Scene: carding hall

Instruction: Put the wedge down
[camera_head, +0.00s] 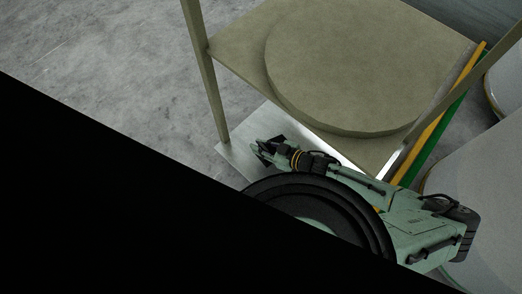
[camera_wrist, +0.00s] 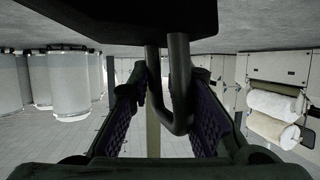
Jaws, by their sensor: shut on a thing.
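In the wrist view, a dark block with a U-shaped handle, which I take to be the wedge (camera_wrist: 150,14), fills the top centre. Its handle runs between the two purple-padded fingers of my gripper (camera_wrist: 168,100), which is shut on it. In the head view my gripper (camera_head: 262,150) is small and dark, in front of the olive stand's near edge and over a pale metal plate in the picture. The wedge cannot be made out clearly there. Whether it touches any surface cannot be told.
An olive stand (camera_head: 228,45) carries a large round disc (camera_head: 345,65). The pale plate (camera_head: 235,160) shows below it. Yellow (camera_head: 440,105) and green strips and pale rounded bodies are at right. The wrist view shows white cans (camera_wrist: 68,85) at left and rolls (camera_wrist: 272,105) at right.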

